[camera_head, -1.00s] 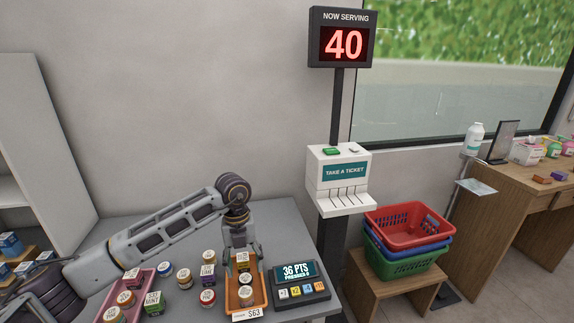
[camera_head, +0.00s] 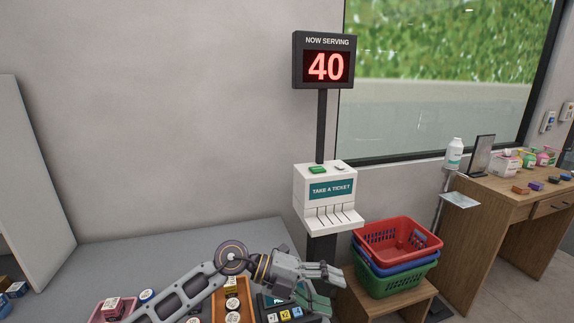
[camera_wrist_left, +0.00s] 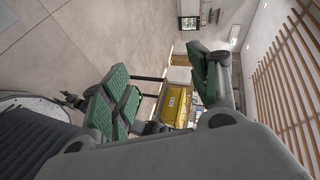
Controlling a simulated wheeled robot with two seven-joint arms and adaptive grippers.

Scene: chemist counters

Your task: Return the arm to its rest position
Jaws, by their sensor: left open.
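My left gripper (camera_head: 326,285) is open and empty. In the head view its arm (camera_head: 190,290) comes in from the lower left and the gripper points right, over the keypad device (camera_head: 285,312) and partly hiding it. The left wrist view shows the two green-padded fingers (camera_wrist_left: 160,90) spread apart, with nothing between them but the distant room. My right gripper is not in view.
An orange tray (camera_head: 218,307) with small jars sits on the grey counter (camera_head: 130,262) behind the arm. The ticket dispenser (camera_head: 330,190) stands close beyond the gripper. Stacked baskets (camera_head: 405,232) rest on a wooden stool to the right.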

